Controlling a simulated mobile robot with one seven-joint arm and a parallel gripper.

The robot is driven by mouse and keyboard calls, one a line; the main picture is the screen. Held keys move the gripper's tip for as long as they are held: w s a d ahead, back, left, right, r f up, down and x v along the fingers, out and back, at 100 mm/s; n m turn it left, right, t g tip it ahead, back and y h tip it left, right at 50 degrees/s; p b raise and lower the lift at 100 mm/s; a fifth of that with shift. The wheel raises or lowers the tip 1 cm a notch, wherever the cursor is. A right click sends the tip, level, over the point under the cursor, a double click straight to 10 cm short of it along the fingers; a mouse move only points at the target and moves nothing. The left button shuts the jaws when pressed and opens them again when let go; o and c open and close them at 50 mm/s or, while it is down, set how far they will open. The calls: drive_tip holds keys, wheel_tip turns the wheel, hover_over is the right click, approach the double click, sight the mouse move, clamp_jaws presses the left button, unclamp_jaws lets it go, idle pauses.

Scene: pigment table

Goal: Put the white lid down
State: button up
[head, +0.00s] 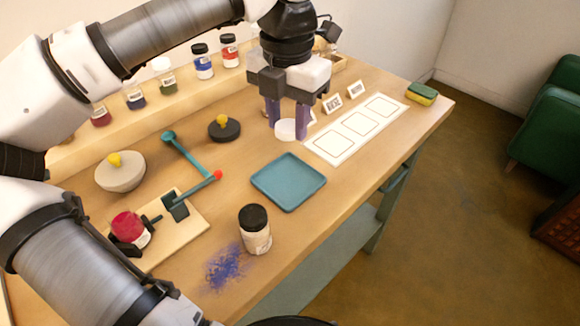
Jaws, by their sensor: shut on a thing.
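The white lid (286,130) is a small white disc near the back middle of the wooden table, left of the white card. My gripper (287,124) points down with its purple fingers on either side of the lid and is shut on it. The lid is at or just above the table top; I cannot tell whether it touches. The right finger hides part of the lid's edge.
A white card with square outlines (334,157) lies right of the gripper, with small label stands (332,104) behind it. A teal tray (288,210), a black-lidded jar (254,230), spilled blue powder (226,267) and a dark disc with a yellow knob (224,129) are nearby. Capped jars (203,62) line the back shelf.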

sight(288, 182)
wheel_tip(288, 182, down, 11)
drive_tip(key=shift+f, duration=0.2)
idle(0.3)
drive_tip(key=shift+f, duration=0.3)
drive_tip(key=shift+f+b, duration=0.25)
drive_tip(key=shift+b, duration=0.4)
